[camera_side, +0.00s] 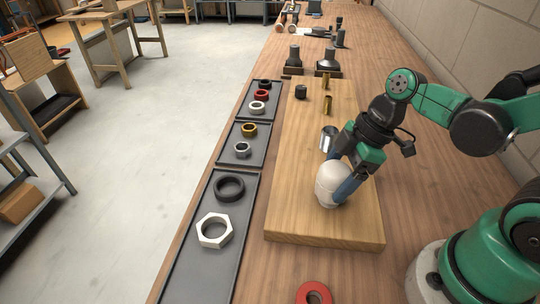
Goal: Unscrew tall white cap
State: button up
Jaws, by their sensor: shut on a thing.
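The tall white cap (327,186) stands near the front of the wooden board (290,220), at its right half. It is a large white rounded piece, seen partly behind a blue finger. My gripper (342,185) reaches down from the right and is shut on the white cap, with its blue fingers at the cap's side. The far finger is mostly hidden. What lies beneath the cap is hidden, so I cannot tell how it sits on its thread.
A silver fitting (328,138), brass fittings (328,104) and a black cap (300,91) stand behind on the board. Dark trays (196,270) with several rings and a white hex nut (214,231) lie left. A red ring (314,293) lies in front.

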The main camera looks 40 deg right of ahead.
aim_at(335, 173)
jog(key=n+g, duration=0.1)
jog(key=n, duration=0.2)
jog(key=n+g, duration=0.1)
jog(key=n, duration=0.2)
jog(key=shift+w+r+y, duration=0.1)
jog(key=shift+y, duration=0.2)
jog(key=n+g, duration=0.1)
jog(key=n, duration=0.2)
jog(key=n+g, duration=0.1)
jog(key=n, duration=0.2)
jog(key=shift+w+r+g, duration=0.1)
jog(key=shift+g, duration=0.2)
jog(key=o, duration=1.2)
jog(key=shift+r, duration=2.5)
